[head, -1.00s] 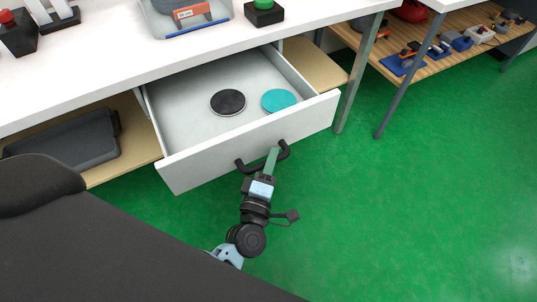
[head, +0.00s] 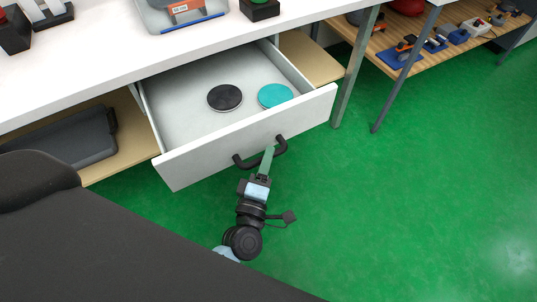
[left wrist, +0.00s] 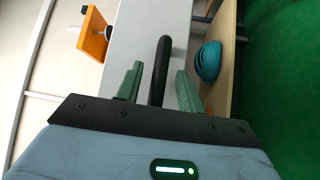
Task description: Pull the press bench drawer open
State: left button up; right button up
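The white press bench drawer (head: 250,140) stands pulled out from under the white bench top. A black disc (head: 225,97) and a teal disc (head: 275,96) lie inside it. Its black bar handle (head: 281,145) is on the front panel. My left gripper (head: 267,158) is at the handle, in front of the drawer. In the left wrist view the green fingers (left wrist: 158,88) are spread apart, with the handle (left wrist: 161,65) between them and gaps on both sides. Whether a finger touches the handle, I cannot tell. My right gripper is not in view.
A dark grey tray (head: 70,142) lies on the shelf left of the drawer. Bench legs (head: 355,70) stand to the right. A wooden shelf (head: 400,35) with several small items is beyond. The green floor (head: 400,210) at the right is clear.

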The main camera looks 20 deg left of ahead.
pick_arm(q)
jog(key=s, duration=0.6)
jog(key=shift+d+f, duration=0.35)
jog(key=shift+f, duration=0.05)
jog(key=shift+s, duration=0.15)
